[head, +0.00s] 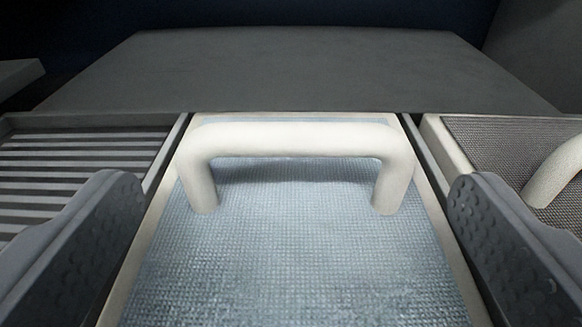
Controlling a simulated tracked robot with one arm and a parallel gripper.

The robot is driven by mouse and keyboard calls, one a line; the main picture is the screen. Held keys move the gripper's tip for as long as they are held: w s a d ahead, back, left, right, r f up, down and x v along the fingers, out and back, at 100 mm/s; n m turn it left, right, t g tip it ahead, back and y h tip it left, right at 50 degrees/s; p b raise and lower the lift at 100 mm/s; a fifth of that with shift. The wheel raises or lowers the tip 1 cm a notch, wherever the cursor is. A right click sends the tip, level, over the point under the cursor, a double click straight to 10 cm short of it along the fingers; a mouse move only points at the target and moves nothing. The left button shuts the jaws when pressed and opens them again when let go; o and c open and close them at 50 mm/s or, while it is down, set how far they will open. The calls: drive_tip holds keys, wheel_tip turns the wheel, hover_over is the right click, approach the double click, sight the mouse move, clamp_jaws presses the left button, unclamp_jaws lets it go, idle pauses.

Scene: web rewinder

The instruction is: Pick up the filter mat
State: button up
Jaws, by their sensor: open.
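A framed panel with a pale blue woven mat surface (300,255) lies in the middle of the head view; it looks like the filter mat. A thick cream handle (295,139) arches over its far part on two posts. My gripper (297,200) is open, with one dark dimpled finger at the left and one at the right. The handle stands between and beyond the fingers, and neither finger touches it. The near edge of the mat is cut off by the bottom of the picture.
A slatted grey panel (75,165) lies at the left. A framed dark mesh panel (510,148) with its own cream handle (556,168) lies at the right, partly hidden by my finger. A flat grey surface (290,70) extends behind, clear of objects.

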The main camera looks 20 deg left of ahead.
sight(295, 158)
drive_tip(key=shift+b+x, duration=0.75)
drive_tip(key=shift+x, duration=1)
drive_tip(key=c, duration=1)
drive_tip(key=shift+r, duration=0.3)
wheel_tip(295, 158, up, 3)
drive_tip(key=shift+r+p, duration=0.1)
drive_tip(key=shift+p, duration=1)
drive_tip(key=s+p, duration=0.2)
drive_tip(key=s, duration=0.3)
drive_tip(key=s+p, duration=0.1)
drive_tip(key=s, duration=0.4)
drive_tip(key=s+r+p, duration=0.1)
drive_tip(key=s+p, duration=0.1)
drive_tip(key=s, duration=0.4)
drive_tip(key=shift+d+p, duration=0.3)
drive_tip(key=shift+d, duration=0.1)
